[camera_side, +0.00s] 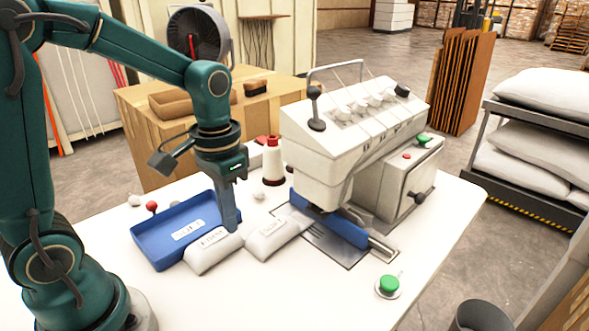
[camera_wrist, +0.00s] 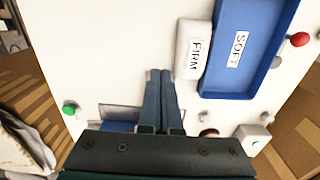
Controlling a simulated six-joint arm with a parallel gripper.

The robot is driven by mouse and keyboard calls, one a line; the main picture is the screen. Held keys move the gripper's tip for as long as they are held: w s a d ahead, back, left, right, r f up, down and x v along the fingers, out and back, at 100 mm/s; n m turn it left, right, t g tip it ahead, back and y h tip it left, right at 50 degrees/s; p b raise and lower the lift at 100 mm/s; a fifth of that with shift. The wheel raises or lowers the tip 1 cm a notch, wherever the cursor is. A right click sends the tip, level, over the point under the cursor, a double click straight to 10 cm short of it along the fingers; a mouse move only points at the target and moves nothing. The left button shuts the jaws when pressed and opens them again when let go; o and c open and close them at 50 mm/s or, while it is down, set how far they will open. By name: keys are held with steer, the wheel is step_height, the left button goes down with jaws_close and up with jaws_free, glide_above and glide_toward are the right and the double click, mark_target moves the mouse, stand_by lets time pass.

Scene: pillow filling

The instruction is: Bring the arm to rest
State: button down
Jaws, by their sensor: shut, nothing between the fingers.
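My gripper (camera_side: 230,222) points straight down over the white table, beside the white block next to the blue tray. In the wrist view its two dark fingers (camera_wrist: 160,82) lie close together, shut, with nothing seen between them. The fingertips look near the block in the side view, but I cannot tell whether they touch it. The wrist view shows the block (camera_wrist: 194,47) labelled FIRM, a little right of the fingers.
The blue tray (camera_wrist: 263,75) has a SOFT label. A second white block (camera_side: 282,240) stands right of the gripper. The white machine (camera_side: 350,140) with a blue part (camera_side: 345,229) stands beyond it. A red-capped bottle (camera_side: 273,160) stands behind.

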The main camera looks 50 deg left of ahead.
steer(key=shift+r, duration=0.3)
steer(key=s+d+r+t, duration=0.3)
steer(key=s+r+t, duration=0.2)
steer(key=s, duration=0.2)
steer(key=shift+r+t, duration=0.3)
steer(key=shift+d, duration=0.1)
stand_by(0.8)
jaws_free()
